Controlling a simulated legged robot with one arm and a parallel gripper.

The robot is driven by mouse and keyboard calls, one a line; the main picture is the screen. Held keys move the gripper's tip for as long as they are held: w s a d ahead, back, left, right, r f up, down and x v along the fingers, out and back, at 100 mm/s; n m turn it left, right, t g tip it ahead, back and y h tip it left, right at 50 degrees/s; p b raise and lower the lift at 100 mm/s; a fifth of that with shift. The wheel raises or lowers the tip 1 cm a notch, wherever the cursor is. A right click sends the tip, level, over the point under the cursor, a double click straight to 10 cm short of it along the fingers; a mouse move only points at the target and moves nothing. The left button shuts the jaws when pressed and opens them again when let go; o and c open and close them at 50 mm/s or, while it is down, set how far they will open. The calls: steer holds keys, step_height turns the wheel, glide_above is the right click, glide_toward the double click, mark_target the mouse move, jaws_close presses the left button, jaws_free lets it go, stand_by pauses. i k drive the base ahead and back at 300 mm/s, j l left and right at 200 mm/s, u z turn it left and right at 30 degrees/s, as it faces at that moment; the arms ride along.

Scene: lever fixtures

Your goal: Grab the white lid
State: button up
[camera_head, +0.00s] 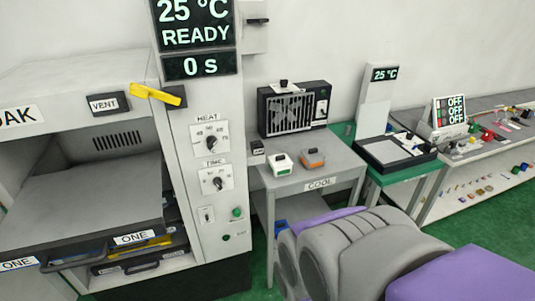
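A small white block-like piece with a dark knob on top and some green at its lower edge (282,163) sits on the grey table marked COOL. A flat white panel with a small dark knob (388,150) lies on a black-framed device on the green-topped stand to its right. I cannot tell for certain which of these is the white lid. Both are uncovered and clear of my arm. My grey and purple arm parts fill the lower right. The fingertips of my gripper do not show.
An orange piece (312,158) sits beside the white piece, in front of a black fan box (293,109). A tall control panel (205,150) and a grey oven cabinet (85,200) stand left. A cluttered bench (480,155) stands right. Green floor shows between.

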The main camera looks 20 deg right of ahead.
mark_target(279, 160)
steer(key=i+l+z, duration=0.55)
steer(key=i+z, duration=0.15)
steer(key=i, duration=0.2)
steer(key=i+l+z, duration=0.1)
steer(key=i+z, duration=0.25)
steer(key=i, duration=0.1)
